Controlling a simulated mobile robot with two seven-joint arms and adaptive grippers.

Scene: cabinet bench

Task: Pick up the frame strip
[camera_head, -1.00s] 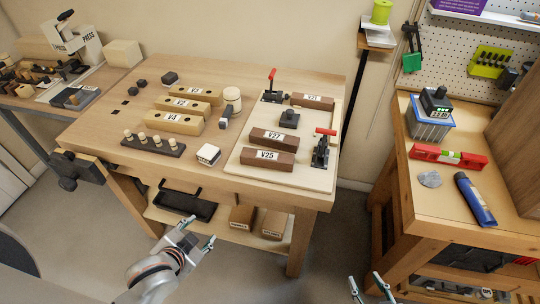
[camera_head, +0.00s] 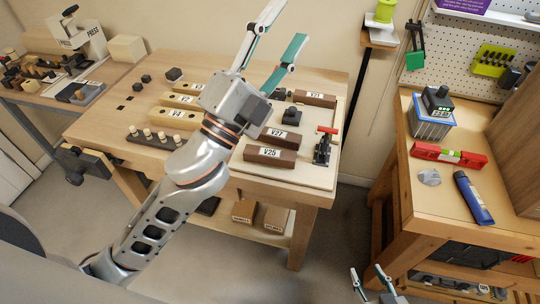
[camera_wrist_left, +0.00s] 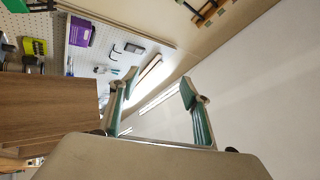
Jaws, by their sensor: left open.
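Several labelled wooden strips lie on the bench; I cannot tell which is the frame strip. Dark strips V21 (camera_head: 316,98), V27 (camera_head: 278,137) and V25 (camera_head: 270,157) lie on the pale fixture board (camera_head: 315,181). The pale V4 strip (camera_head: 177,115) lies left, beside similar pale strips partly hidden by my left arm. My left gripper (camera_head: 286,20) is open and empty, raised high with its fingers pointing up and away. In the left wrist view its fingers (camera_wrist_left: 158,90) are spread before the wall. My right gripper (camera_head: 366,270) is low at the bottom edge, fingers apart, empty.
A red-handled clamp (camera_head: 323,145) stands on the board's right side. A peg block (camera_head: 155,140) sits near the bench's front edge. A second bench (camera_head: 445,185) at right holds a red level (camera_head: 448,156) and a blue tube (camera_head: 473,197). A floor gap separates the benches.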

